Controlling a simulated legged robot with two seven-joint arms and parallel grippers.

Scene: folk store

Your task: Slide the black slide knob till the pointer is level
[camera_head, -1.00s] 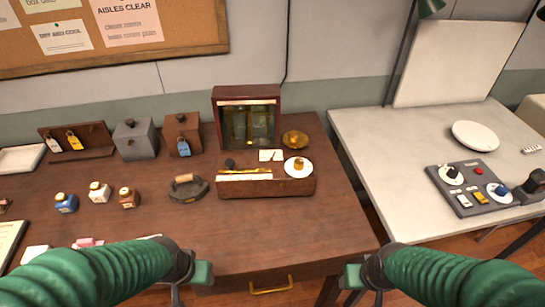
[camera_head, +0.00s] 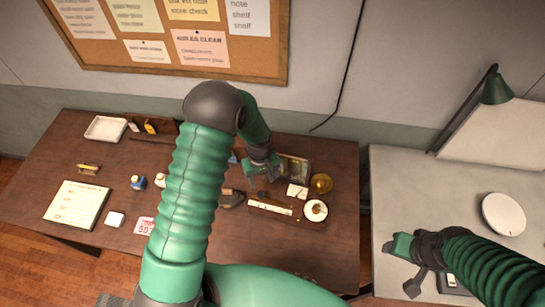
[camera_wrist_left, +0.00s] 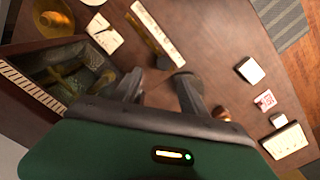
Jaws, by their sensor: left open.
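The wooden slide box (camera_head: 285,213) stands on the brown table, with a pale strip (camera_head: 270,207) along its front and a brass bar above the strip. My left gripper (camera_head: 262,180) is open over the box's left end, in front of the glass-fronted cabinet (camera_head: 295,168). In the left wrist view a small dark shape that looks like the black slide knob (camera_wrist_left: 164,62) shows between the open fingers (camera_wrist_left: 160,92); contact is unclear. The brass bar (camera_wrist_left: 146,22) lies beside the pale strip and looks tilted. My right gripper (camera_head: 405,262) is over the white table's near left edge, its jaws unclear.
A white dial (camera_head: 316,211) sits at the box's right end, with a brass bowl (camera_head: 321,183) behind it. A dark iron-like object (camera_head: 231,199) stands close on the left. My left arm hides the table's middle. A white plate (camera_head: 503,214) is on the white table.

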